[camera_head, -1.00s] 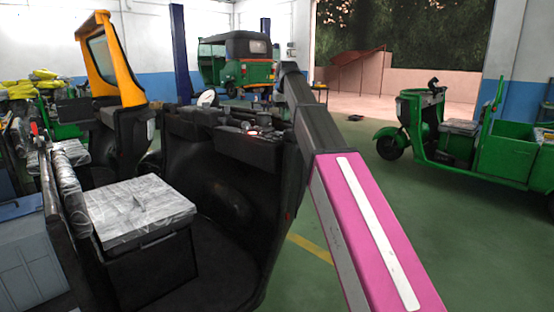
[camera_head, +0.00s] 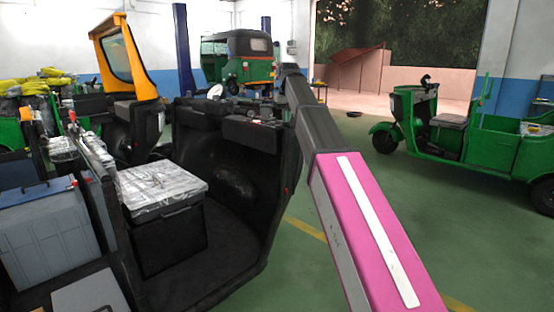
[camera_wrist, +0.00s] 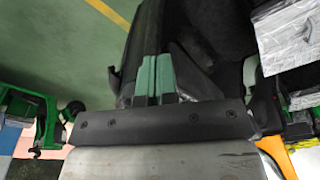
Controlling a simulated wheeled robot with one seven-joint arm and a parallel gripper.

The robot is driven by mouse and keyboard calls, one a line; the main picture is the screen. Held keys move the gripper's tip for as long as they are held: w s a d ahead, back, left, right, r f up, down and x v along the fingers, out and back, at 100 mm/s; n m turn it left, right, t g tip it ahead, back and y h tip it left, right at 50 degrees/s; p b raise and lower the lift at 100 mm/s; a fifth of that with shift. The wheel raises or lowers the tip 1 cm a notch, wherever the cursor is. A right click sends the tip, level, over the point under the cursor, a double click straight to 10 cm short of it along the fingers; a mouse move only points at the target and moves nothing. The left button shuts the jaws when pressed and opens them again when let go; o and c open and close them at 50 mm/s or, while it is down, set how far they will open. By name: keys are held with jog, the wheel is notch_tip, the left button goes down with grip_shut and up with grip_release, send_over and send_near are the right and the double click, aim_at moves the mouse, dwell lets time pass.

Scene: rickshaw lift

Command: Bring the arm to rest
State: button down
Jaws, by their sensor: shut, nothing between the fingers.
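My arm (camera_head: 365,225), with a pink link and a dark grey link, reaches from the bottom right up to the middle of the head view. Its far end bends away at the top, and my gripper cannot be made out there. In the wrist view my gripper (camera_wrist: 153,78) shows two teal fingers side by side. They are shut with nothing between them. Beyond the fingertips are dark rickshaw body parts; I cannot tell whether they touch.
A black open rickshaw body (camera_head: 235,180) with a plastic-wrapped seat box (camera_head: 160,188) stands close on the left. A grey battery-like box (camera_head: 45,235) is at far left. A green cargo rickshaw (camera_head: 510,145) stands right. Green floor (camera_head: 400,195) is clear between.

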jog(key=s+d+f+m, duration=0.1)
jog(key=s+d+f, duration=0.4)
jog(key=f, duration=0.9)
jog(key=s+d+f+g, duration=0.1)
jog(key=s+d+f, duration=0.35)
jog(key=f, duration=0.85)
jog(key=s+d+f+m, duration=0.15)
jog(key=s+f, duration=0.55)
jog(key=f, duration=0.7)
jog(key=s+d+f, duration=0.4)
jog(key=s+f, duration=0.7)
jog(key=s, duration=0.2)
jog(key=shift+d+g, duration=0.15)
jog(key=shift+g, duration=0.15)
jog(key=shift+m, duration=0.25)
